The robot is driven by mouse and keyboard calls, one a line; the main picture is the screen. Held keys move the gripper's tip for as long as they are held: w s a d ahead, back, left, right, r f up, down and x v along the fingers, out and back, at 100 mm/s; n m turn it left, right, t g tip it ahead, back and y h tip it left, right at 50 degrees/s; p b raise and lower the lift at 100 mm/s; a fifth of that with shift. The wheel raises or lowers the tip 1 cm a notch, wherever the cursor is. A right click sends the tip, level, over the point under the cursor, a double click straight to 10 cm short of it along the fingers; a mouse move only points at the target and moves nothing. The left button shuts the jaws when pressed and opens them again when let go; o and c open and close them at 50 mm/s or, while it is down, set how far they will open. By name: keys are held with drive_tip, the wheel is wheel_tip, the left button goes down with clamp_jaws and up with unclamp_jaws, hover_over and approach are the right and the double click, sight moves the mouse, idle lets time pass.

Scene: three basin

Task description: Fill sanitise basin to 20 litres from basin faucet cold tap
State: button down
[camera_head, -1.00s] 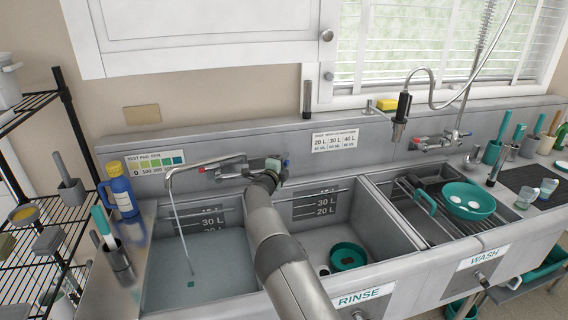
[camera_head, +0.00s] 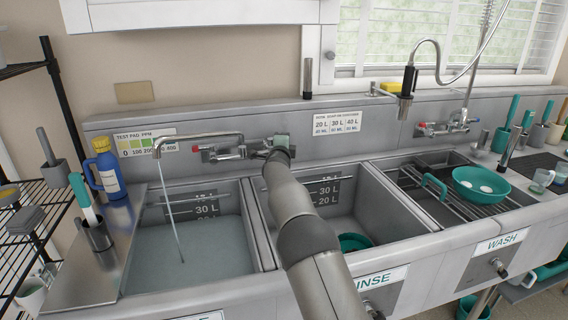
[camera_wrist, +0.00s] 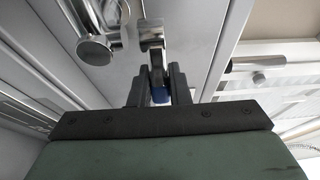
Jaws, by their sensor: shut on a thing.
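The sanitise basin (camera_head: 140,277) is the left basin and holds water (camera_head: 205,255). Its 30 L mark (camera_head: 207,210) shows just above the water; I cannot clearly read a mark below it. The basin faucet (camera_head: 190,137) has its spout over this basin, and a thin stream (camera_head: 172,215) runs from it into the water. Its red-marked tap (camera_head: 227,157) is on the left. My gripper (camera_wrist: 158,88) is shut on the blue-marked cold tap (camera_wrist: 160,96). In the head view my gripper (camera_head: 281,143) is at the faucet's right end, and my wrist mostly hides the cold tap.
The rinse basin (camera_head: 385,222) stands in the middle with a teal item (camera_head: 355,242) inside. The wash basin at right has a rack and a teal bowl (camera_head: 480,184). A blue bottle (camera_head: 107,170) and a utensil holder (camera_head: 97,236) stand left. A spray hose (camera_head: 407,85) hangs at right.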

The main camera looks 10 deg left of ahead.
drive_tip(key=y+b, duration=0.1)
drive_tip(key=b, duration=0.1)
drive_tip(key=f+n+y+b, duration=0.1)
drive_tip(key=b, duration=0.1)
drive_tip(key=shift+w+d+f, duration=0.1)
drive_tip(key=shift+w+d, duration=0.1)
drive_tip(key=shift+w, duration=0.1)
drive_tip(key=y+b, duration=0.1)
drive_tip(key=n+b, duration=0.1)
drive_tip(key=b, duration=0.1)
drive_tip(key=shift+w+r+y, duration=0.2)
drive_tip(key=shift+w+y, duration=0.05)
drive_tip(key=shift+y, duration=0.15)
drive_tip(key=y+b, duration=0.1)
drive_tip(key=n+y, duration=0.1)
drive_tip(key=n+g+b, duration=0.1)
drive_tip(key=shift+w+a+r+y+b, duration=0.3)
drive_tip(key=shift+r+y+b, duration=0.05)
drive_tip(key=shift+y, duration=0.05)
drive_tip(key=shift+r+n+y, duration=0.15)
drive_tip(key=shift+n+y, duration=0.15)
drive_tip(key=c, duration=1.4)
unclamp_jaws()
drive_tip(key=shift+a, duration=0.1)
drive_tip(key=shift+o, duration=0.2)
drive_tip(key=shift+b, duration=0.4)
